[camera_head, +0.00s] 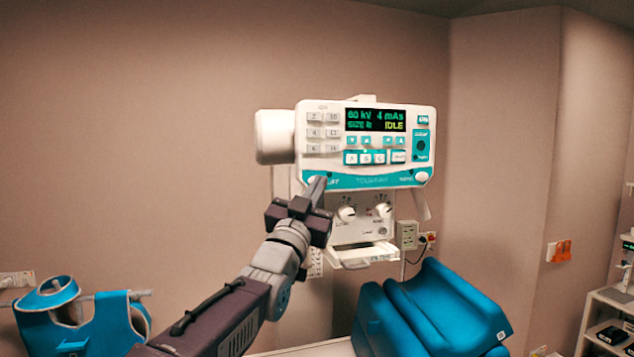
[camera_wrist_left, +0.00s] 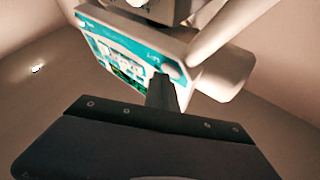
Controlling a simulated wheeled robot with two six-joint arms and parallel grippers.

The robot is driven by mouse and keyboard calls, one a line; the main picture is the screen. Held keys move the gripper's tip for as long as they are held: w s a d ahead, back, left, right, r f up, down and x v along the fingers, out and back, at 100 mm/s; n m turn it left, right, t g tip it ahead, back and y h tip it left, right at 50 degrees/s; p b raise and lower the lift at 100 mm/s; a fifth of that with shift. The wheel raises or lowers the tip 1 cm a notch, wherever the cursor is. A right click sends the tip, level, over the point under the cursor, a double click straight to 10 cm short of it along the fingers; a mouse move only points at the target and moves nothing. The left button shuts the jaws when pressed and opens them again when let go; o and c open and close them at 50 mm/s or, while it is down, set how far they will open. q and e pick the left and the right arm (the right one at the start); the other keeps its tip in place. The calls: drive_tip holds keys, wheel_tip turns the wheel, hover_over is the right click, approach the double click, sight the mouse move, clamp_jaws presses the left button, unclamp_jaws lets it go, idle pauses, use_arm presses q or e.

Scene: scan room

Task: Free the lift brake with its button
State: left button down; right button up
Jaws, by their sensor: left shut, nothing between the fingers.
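The white X-ray tube head (camera_head: 312,135) has a front panel with a teal strip along its bottom. A pale oval button by the label ending in "LIFT" (camera_head: 313,179) sits at the strip's left end, partly hidden by my fingertips. My left gripper (camera_head: 317,188) is shut and empty, its tips at or just in front of that button. In the left wrist view the panel appears upside down, and the shut fingers (camera_wrist_left: 160,84) point at the strip near a pale oval button (camera_wrist_left: 173,70). I cannot tell whether they touch. My right gripper is not in view.
The display (camera_head: 375,120) reads 60 kV, 4 mAs, IDLE. A second oval button (camera_head: 422,177) is at the strip's right end. Below hangs a collimator box with two knobs (camera_head: 346,213). Blue cushions (camera_head: 435,315) lie lower right; a blue apron (camera_head: 80,322) hangs lower left.

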use_arm(q)
drive_tip(key=shift+w+a, duration=0.1)
drive_tip(key=shift+w, duration=0.2)
idle(0.4)
drive_tip(key=shift+s+d+b, duration=0.25)
drive_tip(key=shift+s+b, duration=0.45)
drive_tip(key=shift+s, duration=0.05)
drive_tip(key=s+b, duration=0.1)
drive_tip(key=s+d+b, duration=0.1)
drive_tip(key=s, duration=0.1)
drive_tip(key=s+b, duration=0.1)
drive_tip(key=shift+s+d, duration=0.25)
drive_tip(key=shift+s, duration=0.15)
